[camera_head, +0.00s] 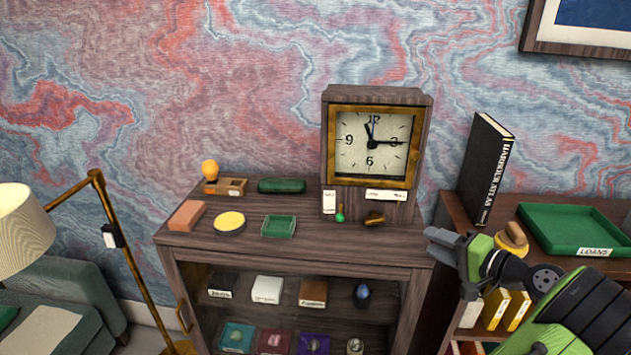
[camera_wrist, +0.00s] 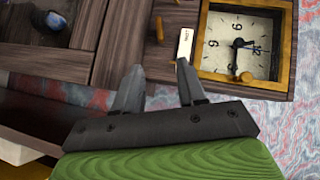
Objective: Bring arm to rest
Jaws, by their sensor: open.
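My arm comes in from the lower right in the head view, and my gripper (camera_head: 436,246) is at the right end of the wooden cabinet top (camera_head: 300,242). In the wrist view my gripper (camera_wrist: 160,70) has its two grey fingers apart with nothing between them. The clock (camera_head: 372,148) stands upright on the cabinet, to the left of my gripper in the head view. Its face and brass frame also show in the wrist view (camera_wrist: 220,22), right of the fingers.
Small items, including a yellow disc (camera_head: 229,222) and a green tray (camera_head: 279,227), lie on the cabinet. A right-hand shelf holds a tall black book (camera_head: 484,168) and a green LOANS tray (camera_head: 570,232). A lamp (camera_head: 22,225) stands at left.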

